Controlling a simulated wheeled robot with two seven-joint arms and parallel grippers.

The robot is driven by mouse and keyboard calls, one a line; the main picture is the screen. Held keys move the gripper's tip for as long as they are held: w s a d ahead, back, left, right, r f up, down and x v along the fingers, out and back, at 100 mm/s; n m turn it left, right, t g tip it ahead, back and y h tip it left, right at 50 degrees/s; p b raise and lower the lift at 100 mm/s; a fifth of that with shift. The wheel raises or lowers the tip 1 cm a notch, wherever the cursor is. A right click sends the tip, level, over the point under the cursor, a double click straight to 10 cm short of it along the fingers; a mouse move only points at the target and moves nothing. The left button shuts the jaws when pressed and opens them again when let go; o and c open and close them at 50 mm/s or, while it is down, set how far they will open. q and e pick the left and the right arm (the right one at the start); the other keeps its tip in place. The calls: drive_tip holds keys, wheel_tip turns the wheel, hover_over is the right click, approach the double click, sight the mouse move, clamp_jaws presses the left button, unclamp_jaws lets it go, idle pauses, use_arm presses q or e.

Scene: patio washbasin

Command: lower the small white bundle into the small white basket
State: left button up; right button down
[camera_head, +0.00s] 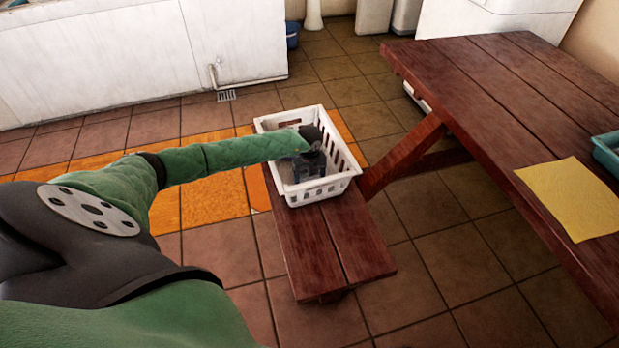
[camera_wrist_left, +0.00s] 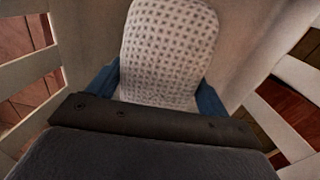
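The small white bundle, a pale cloth with a dotted weave, (camera_wrist_left: 168,48) stands between the blue fingers of my left gripper (camera_wrist_left: 165,92), which touch its two sides. The white basket (camera_head: 340,184) is a slotted plastic one on the wooden bench. In the head view my left gripper (camera_head: 309,176) reaches down inside the basket, and the bundle is hidden there. In the left wrist view the basket's slotted walls (camera_wrist_left: 30,72) surround the bundle and the fingers. Whether the bundle touches the basket floor cannot be seen. My right gripper is not in view.
The bench (camera_head: 340,240) has bare planks in front of the basket. A large wooden table (camera_head: 480,95) stands at the right, with a yellow cloth (camera_head: 570,195) and a teal tray (camera_head: 606,155). A blue bucket (camera_head: 292,36) stands on the tiled floor at the back.

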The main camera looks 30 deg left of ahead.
use_arm(q)
drive_tip(key=o, duration=0.4)
drive_tip(key=shift+r, duration=3.95)
